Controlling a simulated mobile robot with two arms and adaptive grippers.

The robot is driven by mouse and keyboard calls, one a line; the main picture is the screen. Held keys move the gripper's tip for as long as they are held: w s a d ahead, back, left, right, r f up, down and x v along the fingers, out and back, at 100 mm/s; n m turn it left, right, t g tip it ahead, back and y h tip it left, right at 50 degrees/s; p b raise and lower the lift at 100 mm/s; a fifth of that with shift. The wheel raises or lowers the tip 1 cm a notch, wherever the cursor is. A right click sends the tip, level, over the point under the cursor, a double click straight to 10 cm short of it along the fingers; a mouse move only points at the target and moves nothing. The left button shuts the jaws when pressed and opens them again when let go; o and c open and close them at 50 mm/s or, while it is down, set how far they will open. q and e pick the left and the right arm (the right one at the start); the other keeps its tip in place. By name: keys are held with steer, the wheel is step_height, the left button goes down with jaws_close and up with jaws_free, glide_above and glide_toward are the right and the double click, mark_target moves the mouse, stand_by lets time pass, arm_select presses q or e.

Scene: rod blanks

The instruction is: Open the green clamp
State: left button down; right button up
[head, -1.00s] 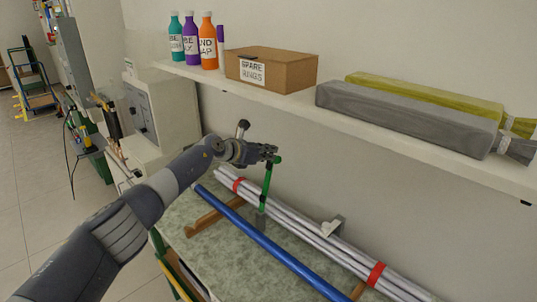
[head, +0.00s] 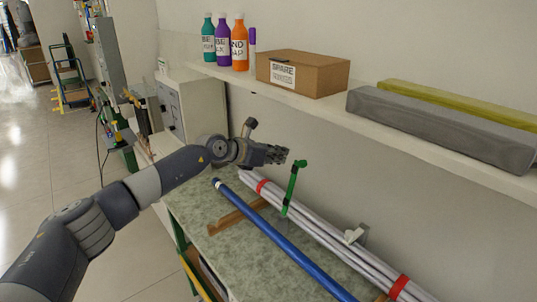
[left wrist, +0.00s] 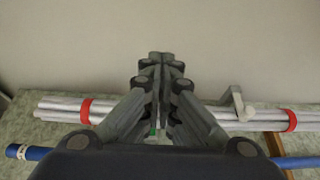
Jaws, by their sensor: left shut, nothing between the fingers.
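The green clamp (head: 292,187) is at the bundle of pale rods in the head view. Its green arm stands up steeply above the rods, with a short bent top; its grey foot is partly hidden. My left gripper (head: 284,154) is shut and empty, just left of the arm's top, with a small gap in the picture. In the left wrist view its fingers (left wrist: 160,60) are together, and only a speck of green (left wrist: 153,132) shows below them. My right gripper is not in view.
The pale rods (head: 323,229) carry red bands and lie behind a blue rod (head: 272,235) on wooden rests. A grey bracket with a white tip (head: 355,235) stands farther right. A shelf (head: 400,137) with bottles, a box and long packages is above.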

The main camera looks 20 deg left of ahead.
arm_select(q)
steer(key=v, duration=0.4)
steer(key=shift+s+a+r, duration=0.1)
steer(key=shift+s+a, duration=0.1)
